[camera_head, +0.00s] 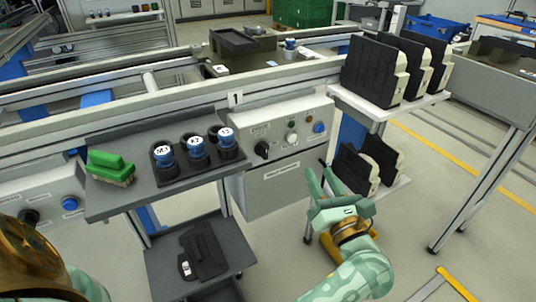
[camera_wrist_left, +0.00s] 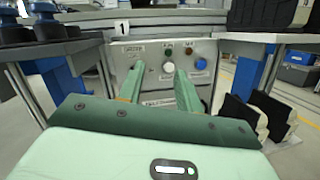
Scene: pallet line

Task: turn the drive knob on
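The grey control panel (camera_head: 275,128) under the conveyor edge carries a black knob (camera_head: 262,149) on its left, a white round button (camera_head: 292,137) and a blue button (camera_head: 319,127). The knob's setting is too small to read. My left gripper (camera_head: 318,183) is open and empty, in front of and below the panel's right part, apart from it. In the left wrist view its two fingers (camera_wrist_left: 157,78) stand apart and point at the panel, with the white button (camera_wrist_left: 168,66) between them and the blue button (camera_wrist_left: 201,64) to the right. There the left finger hides the knob's area. My right gripper is not seen.
A shelf (camera_head: 110,207) left of the panel holds a green brush (camera_head: 110,167) and blue-topped parts in a black holder. A rack (camera_head: 400,110) with black and cream parts stands close on the right. Another panel (camera_head: 48,200) with a black knob is at far left.

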